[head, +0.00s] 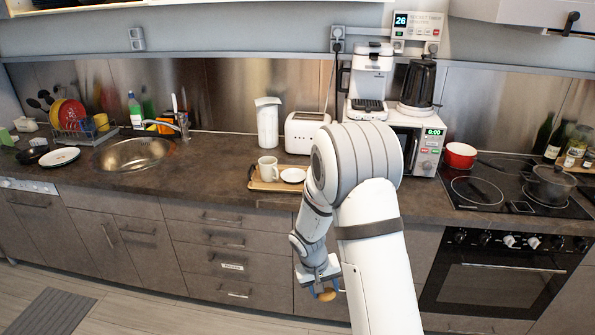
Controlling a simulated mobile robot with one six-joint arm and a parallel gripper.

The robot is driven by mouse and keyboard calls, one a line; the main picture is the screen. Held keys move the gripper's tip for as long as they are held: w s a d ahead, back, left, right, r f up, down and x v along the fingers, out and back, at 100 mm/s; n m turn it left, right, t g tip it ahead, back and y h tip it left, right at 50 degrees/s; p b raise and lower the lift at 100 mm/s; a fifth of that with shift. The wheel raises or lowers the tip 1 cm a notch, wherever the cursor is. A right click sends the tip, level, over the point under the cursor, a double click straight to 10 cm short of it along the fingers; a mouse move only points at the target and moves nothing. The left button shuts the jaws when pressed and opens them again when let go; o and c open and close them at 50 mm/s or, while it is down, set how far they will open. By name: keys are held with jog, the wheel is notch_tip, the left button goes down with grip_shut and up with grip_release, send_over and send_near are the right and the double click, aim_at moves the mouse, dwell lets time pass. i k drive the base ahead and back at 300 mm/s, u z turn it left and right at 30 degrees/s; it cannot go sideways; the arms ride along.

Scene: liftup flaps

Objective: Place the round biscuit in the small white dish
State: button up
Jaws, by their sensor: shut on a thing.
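The round biscuit (326,295) is golden brown and sits between the fingertips of my gripper (320,289), at the lower middle of the head view. My gripper is shut on it and points down, in front of the drawers and below the counter's edge. The small white dish (293,175) lies on a wooden tray (263,186) on the counter, above and left of my gripper in the picture. The dish looks empty. My arm stands close to the dish's right side in the view.
A white mug (268,168) stands left of the dish on the tray. A toaster (305,131) and a white jug (267,122) stand behind. The sink (134,153) is left, the hob (511,188) right. The counter between sink and tray is clear.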

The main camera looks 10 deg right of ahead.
aim_at(293, 178)
jog(key=i, duration=0.85)
